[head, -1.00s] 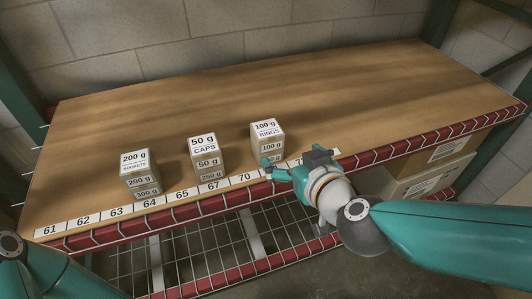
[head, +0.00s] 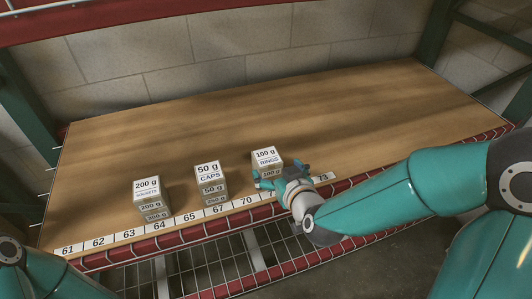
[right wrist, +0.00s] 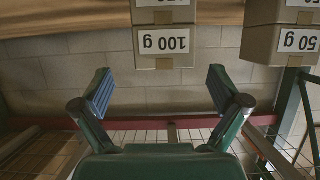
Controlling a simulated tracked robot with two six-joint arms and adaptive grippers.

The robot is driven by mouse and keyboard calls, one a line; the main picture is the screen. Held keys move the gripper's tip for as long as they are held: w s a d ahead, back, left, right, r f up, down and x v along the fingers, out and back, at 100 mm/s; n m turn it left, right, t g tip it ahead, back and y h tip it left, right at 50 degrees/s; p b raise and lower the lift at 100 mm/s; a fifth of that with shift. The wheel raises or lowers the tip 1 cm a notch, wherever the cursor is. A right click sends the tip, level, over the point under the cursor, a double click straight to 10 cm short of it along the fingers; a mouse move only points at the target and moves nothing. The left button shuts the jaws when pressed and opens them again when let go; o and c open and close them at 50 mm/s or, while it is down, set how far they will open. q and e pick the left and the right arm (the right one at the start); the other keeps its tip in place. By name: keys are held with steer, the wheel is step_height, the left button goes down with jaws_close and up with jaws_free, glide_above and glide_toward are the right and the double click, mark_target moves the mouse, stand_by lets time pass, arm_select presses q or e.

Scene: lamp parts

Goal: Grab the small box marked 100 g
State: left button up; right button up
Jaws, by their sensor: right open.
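The small 100 g box (head: 268,161) is the upper box of the right-hand stack on the wooden shelf. Its lid reads "100 g RINGS". In the right wrist view its front label (right wrist: 163,45) shows upside down, beyond the fingers and roughly centred between them. A lower box (right wrist: 163,15) lies under it, mostly hidden by my gripper in the head view. My right gripper (head: 281,177) is open and empty in front of this stack. Its two fingers (right wrist: 161,87) are apart, with no box between them. My left gripper is out of view.
The 50 g stack (head: 211,182) stands to the left, and the 200 g stack (head: 151,199) farther left. A numbered strip (head: 190,216) and red beam (head: 240,282) run along the shelf's front. The shelf (head: 300,110) behind the stacks is clear.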

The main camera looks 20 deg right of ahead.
mark_target(265, 158)
steer(key=x, duration=0.3)
steer(key=shift+s, duration=0.1)
steer(key=shift+a+x, duration=0.15)
steer(key=shift+x, duration=1.15)
steer(key=shift+a+x, duration=0.15)
steer(key=shift+x, duration=1.15)
steer(key=shift+r, duration=0.15)
steer(key=c, duration=1.1)
steer(key=shift+c, duration=0.3)
